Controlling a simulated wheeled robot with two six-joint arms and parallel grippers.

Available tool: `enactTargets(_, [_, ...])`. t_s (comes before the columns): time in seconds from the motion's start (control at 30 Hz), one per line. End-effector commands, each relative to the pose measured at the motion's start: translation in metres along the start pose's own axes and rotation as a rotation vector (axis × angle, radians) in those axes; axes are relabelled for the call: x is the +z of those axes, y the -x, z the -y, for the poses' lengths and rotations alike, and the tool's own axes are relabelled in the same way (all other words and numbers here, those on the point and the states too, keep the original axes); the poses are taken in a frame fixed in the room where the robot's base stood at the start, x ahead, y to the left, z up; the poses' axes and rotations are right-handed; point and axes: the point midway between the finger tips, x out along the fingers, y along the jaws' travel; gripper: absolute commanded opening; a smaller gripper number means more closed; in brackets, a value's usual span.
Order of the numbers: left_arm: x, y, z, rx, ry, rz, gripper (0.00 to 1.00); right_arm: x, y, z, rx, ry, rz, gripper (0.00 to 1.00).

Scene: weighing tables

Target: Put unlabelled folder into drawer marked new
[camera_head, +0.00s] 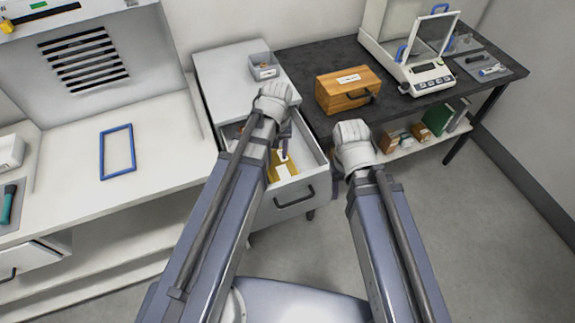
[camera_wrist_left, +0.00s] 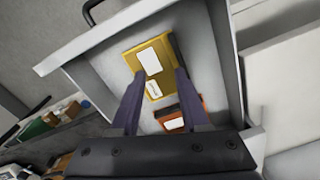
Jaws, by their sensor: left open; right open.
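An open grey drawer (camera_head: 312,142) pulls out from the white cabinet. In it lies a yellow folder-like item (camera_head: 291,181) with white patches; the left wrist view shows it (camera_wrist_left: 133,59) with a large white patch and a smaller one with unclear print. An orange item (camera_wrist_left: 191,104) with a white label lies beside it. I cannot tell whether the yellow item is one folder or several. No "new" mark is readable. My left gripper (camera_head: 283,143) is open over the drawer, its fingers (camera_wrist_left: 160,76) above the yellow item. My right gripper (camera_head: 340,160) is open and empty, right of the drawer; its fingertips are mostly hidden.
A small grey tray (camera_head: 264,68) sits on the cabinet top. A wooden box (camera_head: 347,92) and a balance (camera_head: 430,77) stand on the dark table. Its lower shelf holds small boxes and binders (camera_head: 438,119). A blue frame (camera_head: 117,152) lies on the white bench at left.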

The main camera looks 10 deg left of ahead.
Motion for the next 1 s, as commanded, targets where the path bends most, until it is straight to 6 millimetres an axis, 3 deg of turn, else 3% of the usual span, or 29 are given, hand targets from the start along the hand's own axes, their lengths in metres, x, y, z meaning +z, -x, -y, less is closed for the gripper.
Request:
enactTargets(0.03, [0.029,0.001,-0.016,-0.013,-0.111,0.002,0.45,0.0,0.0,0.0,0.0,0.0,0.0,0.5])
enactTargets(0.1, [0.054,0.001,-0.033,-0.031,-0.248,0.004,0.45,0.0,0.0,0.0,0.0,0.0,0.0,0.5])
enactTargets(0.3, [0.103,0.002,-0.059,-0.068,-0.523,0.007,0.45,0.0,0.0,0.0,0.0,0.0,0.0,0.5])
enactTargets(0.47, [0.114,0.003,-0.064,-0.078,-0.592,0.01,0.45,0.0,0.0,0.0,0.0,0.0,0.0,0.5])
enactTargets(1.0, [0.113,0.003,-0.064,-0.077,-0.59,0.009,0.45,0.0,0.0,0.0,0.0,0.0,0.0,0.5])
